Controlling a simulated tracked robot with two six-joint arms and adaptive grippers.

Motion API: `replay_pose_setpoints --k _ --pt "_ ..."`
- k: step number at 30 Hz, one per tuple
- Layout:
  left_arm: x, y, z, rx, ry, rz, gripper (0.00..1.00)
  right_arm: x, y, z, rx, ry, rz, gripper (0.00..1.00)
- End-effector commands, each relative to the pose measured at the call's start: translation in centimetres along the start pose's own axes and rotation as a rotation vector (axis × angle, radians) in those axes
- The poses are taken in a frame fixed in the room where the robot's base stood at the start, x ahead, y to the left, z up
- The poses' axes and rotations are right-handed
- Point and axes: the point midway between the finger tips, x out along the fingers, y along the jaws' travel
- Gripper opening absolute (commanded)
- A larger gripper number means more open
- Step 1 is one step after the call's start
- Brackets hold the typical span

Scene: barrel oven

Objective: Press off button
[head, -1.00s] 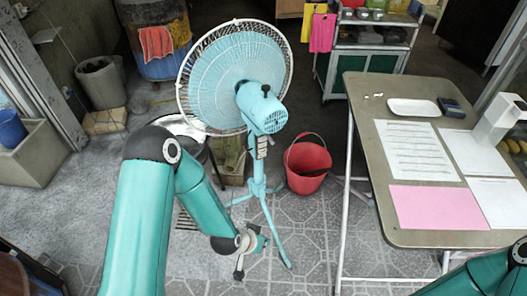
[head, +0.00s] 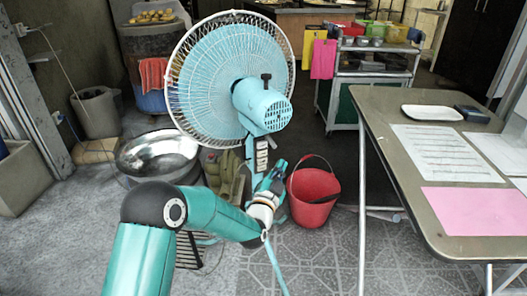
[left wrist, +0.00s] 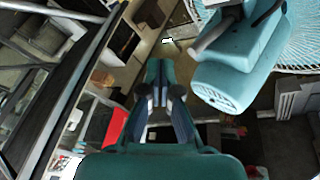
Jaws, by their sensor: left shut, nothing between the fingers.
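A light-blue pedestal fan (head: 262,104) stands upright in the middle of the head view. Its control panel with several pale buttons (head: 262,155) is on the post below the motor housing. I cannot tell which is the off button. My left gripper (head: 277,170) is just right of and slightly below the panel, fingers pointing up. I cannot tell whether it touches the fan. In the left wrist view my left gripper (left wrist: 158,75) is shut and empty, with the fan's motor housing (left wrist: 238,75) to its right. My right gripper is not in view.
A red bucket (head: 314,196) stands close right of my left gripper. A table (head: 405,165) with papers and a white tray (head: 432,112) fills the right side. A metal bowl (head: 158,152) is left of the fan. Tiled floor (head: 320,255) is open in front.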

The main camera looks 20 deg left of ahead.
Motion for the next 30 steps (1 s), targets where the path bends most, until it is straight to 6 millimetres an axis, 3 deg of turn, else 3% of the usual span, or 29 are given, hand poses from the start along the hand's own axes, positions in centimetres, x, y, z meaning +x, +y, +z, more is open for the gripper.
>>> replay_pose_setpoints --k 10,23,30 --pt "0.5 -0.4 0.4 -0.003 -0.003 0.0 0.0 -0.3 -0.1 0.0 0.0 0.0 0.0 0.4" --pt "4.1 -3.1 3.1 -0.002 -0.004 0.0 0.0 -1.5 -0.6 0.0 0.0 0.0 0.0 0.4" --pt "5.6 -4.1 4.5 -0.003 -0.003 0.0 0.0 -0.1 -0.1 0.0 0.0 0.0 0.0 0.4"
